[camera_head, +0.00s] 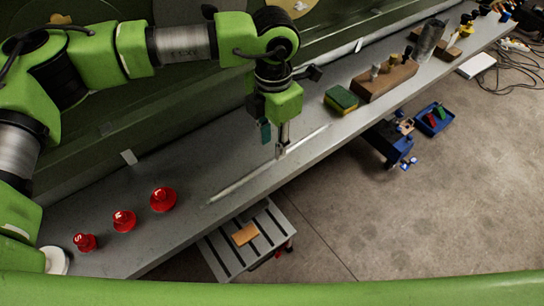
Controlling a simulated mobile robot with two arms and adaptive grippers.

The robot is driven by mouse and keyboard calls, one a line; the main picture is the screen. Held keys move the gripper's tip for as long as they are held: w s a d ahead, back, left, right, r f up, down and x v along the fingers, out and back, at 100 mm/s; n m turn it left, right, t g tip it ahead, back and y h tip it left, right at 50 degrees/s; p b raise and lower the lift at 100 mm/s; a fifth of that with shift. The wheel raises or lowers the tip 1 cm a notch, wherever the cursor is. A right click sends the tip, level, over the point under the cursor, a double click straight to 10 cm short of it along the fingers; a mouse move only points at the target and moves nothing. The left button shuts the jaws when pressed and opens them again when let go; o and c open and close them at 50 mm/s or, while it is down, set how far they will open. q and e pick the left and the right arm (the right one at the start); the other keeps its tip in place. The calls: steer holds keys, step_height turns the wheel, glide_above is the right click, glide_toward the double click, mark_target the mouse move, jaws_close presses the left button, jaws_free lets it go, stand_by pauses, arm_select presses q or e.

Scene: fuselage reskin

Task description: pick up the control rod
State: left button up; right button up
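The control rod (241,182) is a long, thin, pale rod. It lies along the grey bench top, running from the lower left towards the upper right in the head view. My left gripper (282,152) points down over the rod, a little right of its middle, with its fingertips at the rod. The fingers hide a short piece of the rod. They are too small here to tell whether they are open around it or shut on it. My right gripper is not in view.
Several red knobs (163,199) stand at the bench's left end. A green-and-yellow sponge (341,99) and a brown block (385,79) lie right of the gripper. A slatted cart (218,258) with a tan block stands below the bench edge. A green panel rises behind.

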mark_target(273, 159)
arm_select(q)
steer(key=shift+s+f+p, duration=0.15)
steer(key=shift+f+p, duration=0.6)
steer(key=shift+p, duration=0.05)
step_height(273, 159, down, 3)
steer(key=shift+r+p, duration=0.2)
steer(key=shift+p, duration=0.3)
steer(key=shift+f, duration=0.5)
jaws_close()
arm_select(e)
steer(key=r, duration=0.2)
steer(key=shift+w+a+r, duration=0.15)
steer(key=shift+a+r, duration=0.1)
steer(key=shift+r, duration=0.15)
